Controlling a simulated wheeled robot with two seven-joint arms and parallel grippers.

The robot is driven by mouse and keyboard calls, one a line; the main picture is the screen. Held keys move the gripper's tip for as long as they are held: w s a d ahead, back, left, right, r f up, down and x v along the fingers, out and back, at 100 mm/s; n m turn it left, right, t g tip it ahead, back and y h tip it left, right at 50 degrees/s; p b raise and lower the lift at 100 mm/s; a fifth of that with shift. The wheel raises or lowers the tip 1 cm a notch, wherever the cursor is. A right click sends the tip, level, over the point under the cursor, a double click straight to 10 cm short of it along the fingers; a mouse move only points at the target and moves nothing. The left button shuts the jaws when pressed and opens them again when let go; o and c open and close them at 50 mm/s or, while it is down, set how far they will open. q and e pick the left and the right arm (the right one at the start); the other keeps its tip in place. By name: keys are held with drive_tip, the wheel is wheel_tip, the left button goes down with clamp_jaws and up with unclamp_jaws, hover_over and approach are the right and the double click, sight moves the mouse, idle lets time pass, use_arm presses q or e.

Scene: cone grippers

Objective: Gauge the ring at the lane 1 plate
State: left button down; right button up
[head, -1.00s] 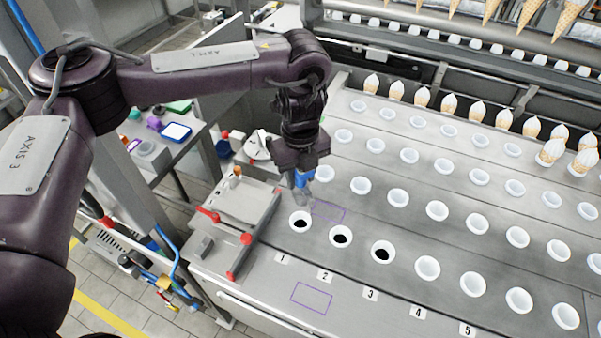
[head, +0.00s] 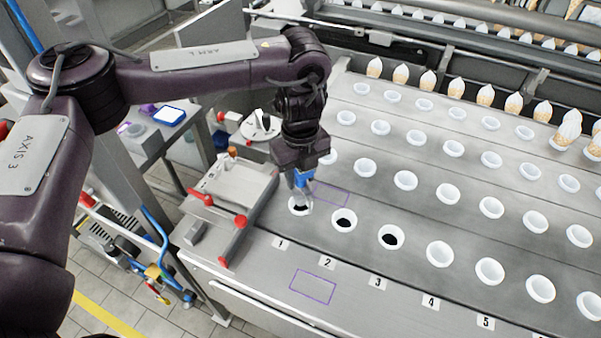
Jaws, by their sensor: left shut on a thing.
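My left gripper (head: 302,186) points down over the lane 1 ring (head: 300,207), a white ring with a dark hole in the plate. The gripper is shut on a blue and grey piece (head: 304,178). The lower end of this piece is at the ring's back edge; I cannot tell whether it touches or enters the hole. The lane 1 label (head: 281,243) lies in front of the ring. My right gripper is not in view.
Rings with dark holes sit at lane 2 (head: 344,219) and lane 3 (head: 391,236). White cups fill other positions, and cones stand at the back. A grey fixture with red clamp handles (head: 232,240) is left of lane 1. A purple outlined area (head: 313,287) is bare.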

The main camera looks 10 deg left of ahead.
sight(300, 188)
use_arm(q)
drive_tip(key=shift+f+b, duration=1.2)
drive_tip(key=shift+f, duration=1.3)
drive_tip(key=c, duration=0.9)
unclamp_jaws()
drive_tip(key=shift+r, duration=0.1)
wheel_tip(300, 188, up, 8)
drive_tip(key=shift+f, duration=0.15)
drive_tip(key=shift+f, duration=0.1)
